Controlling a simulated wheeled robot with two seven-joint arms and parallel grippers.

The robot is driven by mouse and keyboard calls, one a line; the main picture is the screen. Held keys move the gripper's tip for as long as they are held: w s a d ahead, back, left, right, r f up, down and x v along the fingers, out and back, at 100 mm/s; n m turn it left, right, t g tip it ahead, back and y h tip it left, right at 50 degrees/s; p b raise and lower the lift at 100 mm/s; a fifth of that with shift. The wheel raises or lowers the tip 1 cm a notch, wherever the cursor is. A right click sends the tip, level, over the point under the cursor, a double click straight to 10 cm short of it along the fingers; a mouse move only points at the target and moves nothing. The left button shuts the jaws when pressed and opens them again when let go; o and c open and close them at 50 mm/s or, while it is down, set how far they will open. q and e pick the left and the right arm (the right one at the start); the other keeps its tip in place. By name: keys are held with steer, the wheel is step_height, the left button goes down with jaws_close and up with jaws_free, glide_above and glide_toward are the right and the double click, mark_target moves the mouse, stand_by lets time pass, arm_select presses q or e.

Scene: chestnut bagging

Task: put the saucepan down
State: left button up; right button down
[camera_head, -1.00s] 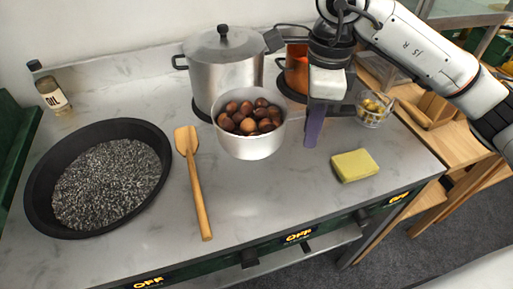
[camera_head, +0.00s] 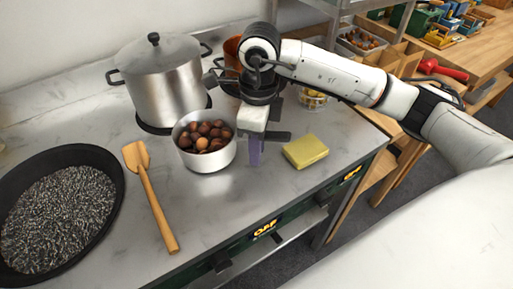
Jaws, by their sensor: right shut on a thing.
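The saucepan (camera_head: 207,161) is a pale metal pan filled with brown chestnuts (camera_head: 203,136). It is upright, in front of the lidded pot and right of the wooden spatula. My right gripper (camera_head: 252,137) is at the saucepan's right side, pointing down, and is shut on it. My left gripper is not in view.
A large lidded pot (camera_head: 165,85) stands behind the saucepan, with an orange pot (camera_head: 232,50) beside it. A wooden spatula (camera_head: 155,200) and a black pan of dark grains (camera_head: 112,165) lie left. A yellow sponge (camera_head: 305,151) lies right. The worktop in front is clear.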

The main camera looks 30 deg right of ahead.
steer(key=shift+w+f, duration=0.1)
steer(key=shift+f, duration=0.25)
steer(key=c, duration=1.6)
jaws_free()
steer(key=shift+o, duration=0.2)
step_height(320, 180, up, 12)
